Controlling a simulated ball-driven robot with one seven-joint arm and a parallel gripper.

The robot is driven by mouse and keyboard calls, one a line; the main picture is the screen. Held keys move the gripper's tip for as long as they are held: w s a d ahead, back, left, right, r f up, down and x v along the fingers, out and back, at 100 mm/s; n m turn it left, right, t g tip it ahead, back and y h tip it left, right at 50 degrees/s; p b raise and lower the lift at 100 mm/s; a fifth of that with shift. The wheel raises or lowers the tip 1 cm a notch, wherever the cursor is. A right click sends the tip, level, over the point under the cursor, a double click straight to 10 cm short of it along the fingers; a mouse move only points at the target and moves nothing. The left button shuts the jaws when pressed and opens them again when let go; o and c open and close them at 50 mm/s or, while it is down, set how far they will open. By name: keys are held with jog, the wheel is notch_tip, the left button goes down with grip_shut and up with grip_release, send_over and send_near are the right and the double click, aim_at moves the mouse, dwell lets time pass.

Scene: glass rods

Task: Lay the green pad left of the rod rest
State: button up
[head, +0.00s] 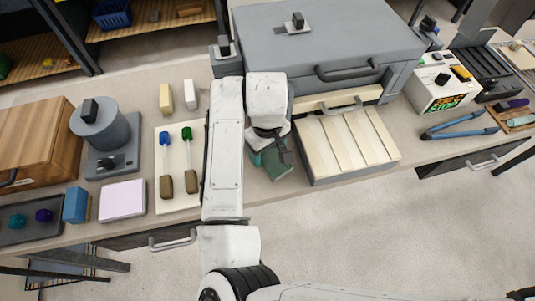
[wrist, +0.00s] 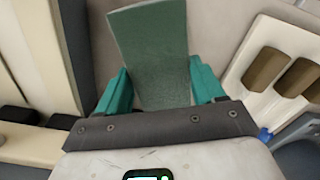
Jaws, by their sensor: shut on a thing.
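The green pad (head: 276,167) is a flat dark green slab, partly hidden by my arm in the head view. In the wrist view the pad (wrist: 155,52) stands between the two teal fingers of my gripper (wrist: 163,88). My gripper (head: 281,152) is shut on it, over the bench strip right of the cream board. I take this board (head: 162,205) as the rod rest; two rods with blue and green ends and brown blocks lie on it. The wrist view shows the board (wrist: 238,82) at right. I cannot tell whether the pad touches the bench.
A grey device (head: 112,145), a pale pink slab (head: 122,199) and a blue block (head: 76,205) stand left of the board, with a narrow bare strip between. A cream ribbed tray (head: 345,145) is close right of my gripper, below a grey case (head: 330,40).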

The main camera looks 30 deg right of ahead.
aim_at(267, 157)
jog(key=shift+f+p, duration=0.4)
jog(key=shift+f, duration=1.2)
jog(key=shift+f, duration=0.1)
jog(key=o, duration=1)
jog(key=shift+o, duration=0.2)
notch_tip(267, 157, up, 12)
jog(key=shift+r+b, duration=0.15)
jog(key=shift+b, duration=0.55)
